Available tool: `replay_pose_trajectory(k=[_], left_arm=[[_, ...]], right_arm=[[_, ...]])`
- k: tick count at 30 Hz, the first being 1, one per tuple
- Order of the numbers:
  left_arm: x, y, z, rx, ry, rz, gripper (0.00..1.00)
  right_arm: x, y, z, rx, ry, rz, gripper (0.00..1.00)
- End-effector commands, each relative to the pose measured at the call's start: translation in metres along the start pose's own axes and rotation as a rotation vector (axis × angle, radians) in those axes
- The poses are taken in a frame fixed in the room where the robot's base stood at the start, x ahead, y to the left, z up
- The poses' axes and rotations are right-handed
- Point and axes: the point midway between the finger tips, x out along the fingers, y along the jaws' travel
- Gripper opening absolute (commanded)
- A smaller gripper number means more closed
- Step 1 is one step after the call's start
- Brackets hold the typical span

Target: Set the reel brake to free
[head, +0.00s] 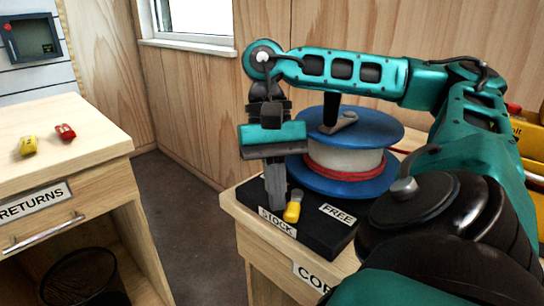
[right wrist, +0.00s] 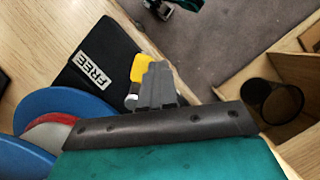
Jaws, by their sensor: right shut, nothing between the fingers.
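The reel (head: 345,160) has blue flanges, a white drum and a red line. The yellow-tipped brake lever (head: 293,208) is by the left label. My right gripper (head: 276,200) is shut and empty, pointing down just left of the lever. In the right wrist view the fingers (right wrist: 158,88) partly cover the yellow tip (right wrist: 141,66); whether they touch it I cannot tell. I cannot identify my left gripper.
The RETURNS bench (head: 70,140) at the left carries a yellow piece (head: 28,145) and a red piece (head: 65,132). A dark mesh bin (head: 85,278) is below it. Open floor (head: 185,200) lies between the benches. The reel stands close behind the right gripper.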

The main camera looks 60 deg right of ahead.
Motion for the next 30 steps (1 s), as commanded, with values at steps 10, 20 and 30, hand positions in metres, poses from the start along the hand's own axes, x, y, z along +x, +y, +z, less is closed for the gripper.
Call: replay_pose_trajectory(k=[10, 20, 30], left_arm=[[0.004, 0.001, 0.004, -0.007, 0.003, 0.000, 0.43], [0.000, 0.001, -0.001, -0.007, 0.003, 0.000, 0.43], [-0.023, 0.002, -0.036, -0.005, 0.003, 0.000, 0.43]], right_arm=[[-0.002, 0.007, -0.006, 0.003, 0.002, 0.003, 0.00], [-0.017, 0.006, -0.006, 0.001, 0.003, 0.000, 0.00], [-0.093, 0.007, -0.003, 0.002, -0.001, 0.001, 0.00]])
